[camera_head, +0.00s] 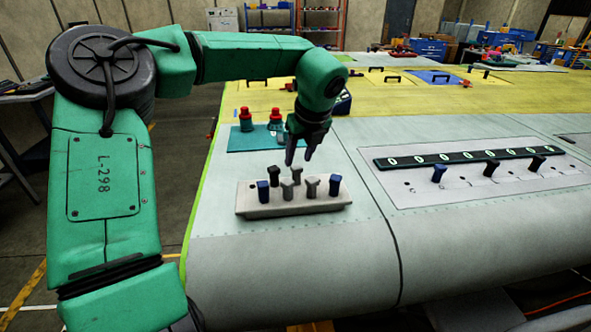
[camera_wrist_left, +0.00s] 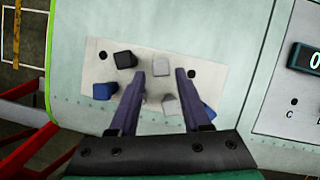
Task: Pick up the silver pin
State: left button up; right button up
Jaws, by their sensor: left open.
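Silver-grey pins stand in a pale block (camera_head: 245,208) on the wing surface. One silver pin (camera_head: 297,173) is in the back row, and two grey ones, a left (camera_head: 287,190) and a right (camera_head: 310,187), are in front. In the left wrist view a silver pin (camera_wrist_left: 161,65) shows between the fingertips and another silver pin (camera_wrist_left: 170,104) lies nearer the palm. My left gripper (camera_head: 300,161) is open and empty, pointing down just above the block. Its fingers hide part of the block in the wrist view. My right gripper is not in view.
The block also holds a black pin (camera_head: 273,172) and blue pins at the left (camera_head: 263,191) and right (camera_head: 335,184). Red-topped items (camera_head: 246,120) stand on a teal mat (camera_head: 238,142) behind. At right, a numbered dark strip (camera_head: 465,157) lies behind several dark pins. Bare wing surface lies around the block.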

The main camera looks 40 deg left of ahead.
aim_at(296, 166)
pick_arm(q)
jog(key=p+x, duration=0.1)
jog(key=p, duration=0.1)
jog(key=shift+w+f+p, duration=0.1)
jog(key=shift+f+p, duration=0.3)
jog(key=x, duration=0.3)
jog(key=shift+a, duration=0.1)
jog(key=shift+w+a+f, duration=0.1)
jog(key=shift+a+f, duration=0.05)
grip_shut()
